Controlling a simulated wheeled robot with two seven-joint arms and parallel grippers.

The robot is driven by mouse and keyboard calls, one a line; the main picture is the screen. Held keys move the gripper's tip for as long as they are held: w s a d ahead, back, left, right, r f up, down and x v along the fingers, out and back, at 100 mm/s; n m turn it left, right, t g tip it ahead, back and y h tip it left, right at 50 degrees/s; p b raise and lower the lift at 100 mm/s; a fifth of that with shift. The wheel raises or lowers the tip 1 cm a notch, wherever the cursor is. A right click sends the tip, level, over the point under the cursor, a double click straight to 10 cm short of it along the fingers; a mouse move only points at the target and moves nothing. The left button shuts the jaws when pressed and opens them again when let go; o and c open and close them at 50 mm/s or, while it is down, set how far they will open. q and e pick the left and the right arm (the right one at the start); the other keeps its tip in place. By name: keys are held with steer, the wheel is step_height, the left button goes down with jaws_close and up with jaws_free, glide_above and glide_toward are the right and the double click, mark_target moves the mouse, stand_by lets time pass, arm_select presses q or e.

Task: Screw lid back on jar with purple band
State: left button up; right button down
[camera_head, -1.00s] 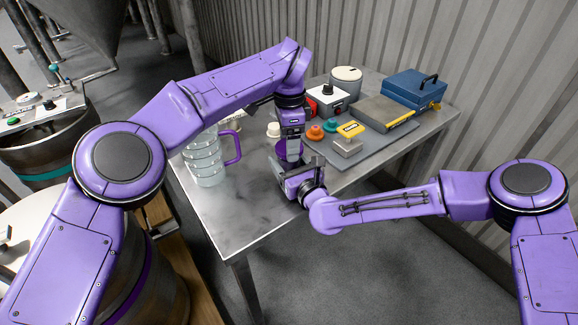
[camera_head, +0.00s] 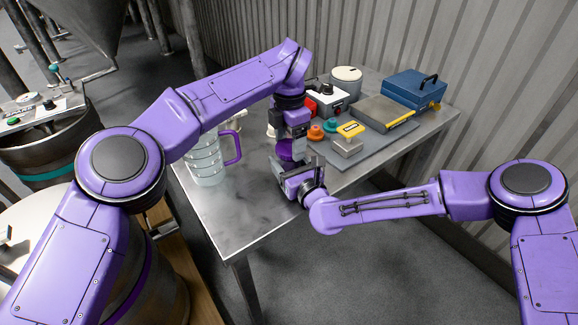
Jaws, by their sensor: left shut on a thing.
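My right gripper (camera_head: 290,172) comes in from the right just below, very close to the left one. The jar is not clearly visible between the grippers, and I cannot tell whether the right fingers are shut on it.
A clear ribbed pitcher with a purple handle (camera_head: 232,149) stands left on the metal table (camera_head: 240,205). Behind are a blue case (camera_head: 414,88), a grey box (camera_head: 384,112), a yellow-topped block (camera_head: 349,130), orange and teal knobs and a round canister (camera_head: 346,78). The front left tabletop is clear.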

arm_select(q)
steer(key=o, duration=1.2)
steer(key=shift+r, duration=0.1)
step_height(320, 180, up, 7)
steer(key=shift+r, duration=0.15)
arm_select(e)
steer(key=shift+c, duration=0.3)
jaws_free()
arm_select(q)
steer(key=shift+f+b, duration=0.55)
steer(key=shift+f, duration=0.05)
arm_select(e)
steer(key=v, duration=1)
steer(key=shift+s+d, duration=0.1)
steer(key=shift+s, duration=0.15)
